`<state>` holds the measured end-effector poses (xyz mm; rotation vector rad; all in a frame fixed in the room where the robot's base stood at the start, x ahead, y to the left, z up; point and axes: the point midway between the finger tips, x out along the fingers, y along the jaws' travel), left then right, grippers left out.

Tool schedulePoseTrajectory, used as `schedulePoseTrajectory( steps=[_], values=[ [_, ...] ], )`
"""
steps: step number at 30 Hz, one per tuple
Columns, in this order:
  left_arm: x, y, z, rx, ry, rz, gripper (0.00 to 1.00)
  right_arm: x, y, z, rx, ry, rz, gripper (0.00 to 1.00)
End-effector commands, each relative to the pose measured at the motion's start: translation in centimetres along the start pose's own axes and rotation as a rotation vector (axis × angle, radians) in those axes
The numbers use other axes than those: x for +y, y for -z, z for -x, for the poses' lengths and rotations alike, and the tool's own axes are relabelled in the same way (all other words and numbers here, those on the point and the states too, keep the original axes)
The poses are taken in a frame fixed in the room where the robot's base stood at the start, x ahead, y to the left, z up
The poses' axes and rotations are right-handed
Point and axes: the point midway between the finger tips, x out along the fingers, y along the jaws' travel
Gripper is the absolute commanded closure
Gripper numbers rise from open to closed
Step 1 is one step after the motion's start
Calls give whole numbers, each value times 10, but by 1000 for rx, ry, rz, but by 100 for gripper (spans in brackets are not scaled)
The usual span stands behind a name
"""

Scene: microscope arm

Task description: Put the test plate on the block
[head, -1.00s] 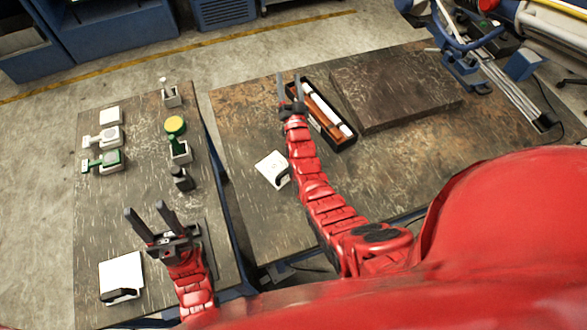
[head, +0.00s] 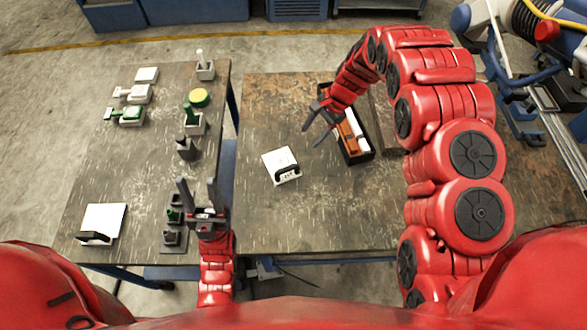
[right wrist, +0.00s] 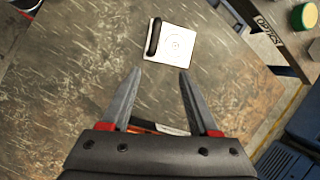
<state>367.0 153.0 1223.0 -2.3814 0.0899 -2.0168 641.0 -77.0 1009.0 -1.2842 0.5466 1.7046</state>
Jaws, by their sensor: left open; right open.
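A white square plate (head: 281,160) with a black handle lies flat on the right table. In the right wrist view this plate (right wrist: 177,47) shows a round target pattern. A similar white plate (head: 104,217) with a black handle lies on the left table; I cannot tell for sure which is the test plate. The brown block (head: 388,125) is mostly hidden behind my right arm. My right gripper (head: 311,137) is open and empty, above the right table between the plate and the long tray; its fingers (right wrist: 160,71) point toward the plate. My left gripper (head: 197,181) is open and empty over the left table.
A black tray (head: 368,155) with white and brown items lies right of the plate. Several small green, white and black parts, such as a green-yellow piece (head: 200,97), stand on the left table. A gap separates the tables. The right table's front is clear.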

Motion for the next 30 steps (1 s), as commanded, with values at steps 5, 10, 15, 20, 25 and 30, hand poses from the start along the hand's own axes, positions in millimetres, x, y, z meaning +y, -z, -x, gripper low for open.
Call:
schedulePoseTrajectory(
  steps=[5, 10, 15, 20, 25, 30],
  values=[
    [0, -1, 6, 0, 0, 0, 50, 5, -11, 0, -28, -21, -15, 39],
    [1, -3, 17, 0, 0, 0, 50, 5, -10, -14, -27, -19, -13, 39],
    [2, -6, 34, 0, 0, 0, 50, 8, -8, -35, -27, -21, -13, 39],
    [3, -10, 58, -1, 0, 0, 50, 9, -8, -69, -26, -21, -13, 39],
    [2, -8, 49, 0, 0, 0, 50, 9, -13, -97, -26, -22, -15, 39],
    [2, -7, 40, 0, 0, 0, 50, 8, -12, -111, -24, -19, -13, 39]
  ],
)
